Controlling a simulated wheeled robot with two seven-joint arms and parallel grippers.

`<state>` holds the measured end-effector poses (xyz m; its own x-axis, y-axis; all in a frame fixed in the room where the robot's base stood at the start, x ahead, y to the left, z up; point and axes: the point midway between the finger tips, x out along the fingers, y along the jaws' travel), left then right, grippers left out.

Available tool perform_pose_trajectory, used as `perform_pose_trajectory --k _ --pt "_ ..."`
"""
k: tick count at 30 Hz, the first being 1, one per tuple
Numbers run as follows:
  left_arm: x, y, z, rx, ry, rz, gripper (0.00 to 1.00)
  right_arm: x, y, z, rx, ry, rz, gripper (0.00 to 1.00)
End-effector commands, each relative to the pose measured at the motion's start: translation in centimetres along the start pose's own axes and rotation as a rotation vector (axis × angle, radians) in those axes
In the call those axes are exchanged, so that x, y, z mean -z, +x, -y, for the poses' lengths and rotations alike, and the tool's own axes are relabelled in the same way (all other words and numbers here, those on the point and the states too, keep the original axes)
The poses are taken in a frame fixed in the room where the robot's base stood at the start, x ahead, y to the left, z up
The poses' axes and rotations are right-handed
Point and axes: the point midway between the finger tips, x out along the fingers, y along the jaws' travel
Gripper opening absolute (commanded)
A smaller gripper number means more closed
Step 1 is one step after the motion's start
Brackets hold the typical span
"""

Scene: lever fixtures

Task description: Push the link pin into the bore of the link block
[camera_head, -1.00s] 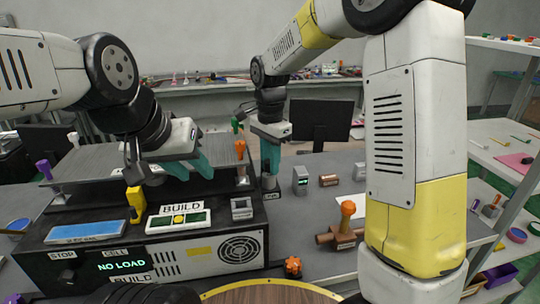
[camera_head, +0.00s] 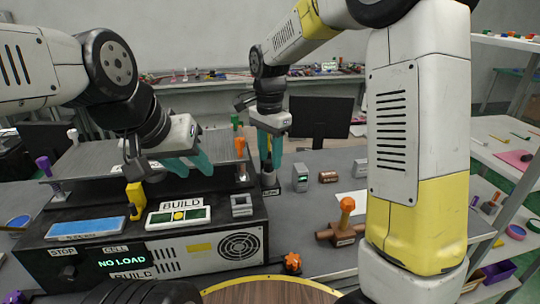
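My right gripper (camera_head: 270,153) points straight down just beyond the right end of the black console. Its teal fingers stand slightly apart, with a slim light and yellowish piece, which looks like the link pin (camera_head: 269,160), upright between them. Below is a small dark block with a white label, which looks like the link block (camera_head: 270,188). The fingers hide part of the pin, and I cannot tell how deep it sits in the bore. My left gripper (camera_head: 190,163) hangs over the console's grey top plate, holding nothing I can see; its finger gap is unclear.
The console (camera_head: 200,245) reads NO LOAD. A brown fixture with an orange knob (camera_head: 347,205) and small blocks (camera_head: 300,178) are to the right.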

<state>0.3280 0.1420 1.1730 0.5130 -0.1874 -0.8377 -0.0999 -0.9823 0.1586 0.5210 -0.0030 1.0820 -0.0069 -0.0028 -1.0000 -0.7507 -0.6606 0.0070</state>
Motion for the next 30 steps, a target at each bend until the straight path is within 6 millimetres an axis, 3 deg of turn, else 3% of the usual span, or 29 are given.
perform_pose_trajectory --k 3,9,23,26,30 --pt "0.0 0.0 0.0 0.0 0.0 0.0 0.36 0.3 -2.7 0.4 0.019 0.003 -0.008 0.48" --pt "0.0 0.0 0.0 0.0 0.0 0.0 0.36 0.2 -5.2 0.1 0.011 0.002 -0.006 0.48" --pt "0.0 0.0 0.0 0.0 0.0 0.0 0.36 0.2 -5.8 -0.2 0.009 -0.001 -0.004 0.48" --pt "0.0 0.0 0.0 0.0 0.0 0.0 0.36 0.5 -6.4 -1.2 0.03 -0.029 -0.003 0.48" --pt "0.0 0.0 0.0 0.0 0.0 0.0 0.36 1.0 -8.1 -4.5 0.103 -0.135 -0.011 0.48"
